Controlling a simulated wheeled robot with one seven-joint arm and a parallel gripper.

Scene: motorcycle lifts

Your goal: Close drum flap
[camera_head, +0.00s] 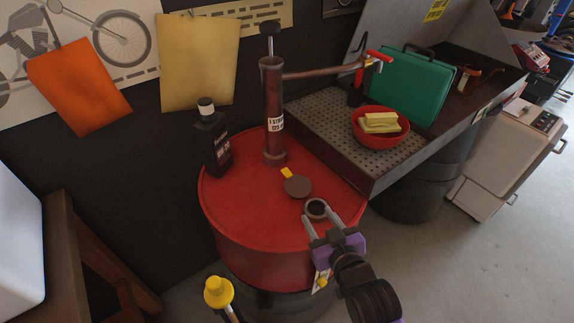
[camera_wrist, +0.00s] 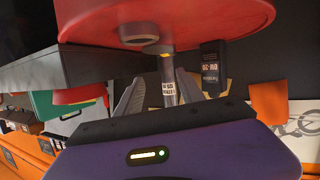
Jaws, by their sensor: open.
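The red drum (camera_head: 240,203) stands in the middle of the head view. On its top is a round brown flap (camera_head: 297,187) with a yellow tab. Next to it, nearer to me, is a grey ring around a dark opening (camera_head: 317,208); the flap is not over it. My gripper (camera_head: 322,224) is open and empty at the drum's near right edge, its fingers on either side of the ring's near side. I cannot tell whether they touch anything. In the wrist view the drum (camera_wrist: 210,18) fills the top, and my gripper (camera_wrist: 160,92) shows two spread fingers.
A pump (camera_head: 273,110) with a long handle rises behind the flap, and a black bottle (camera_head: 215,140) stands left of it.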

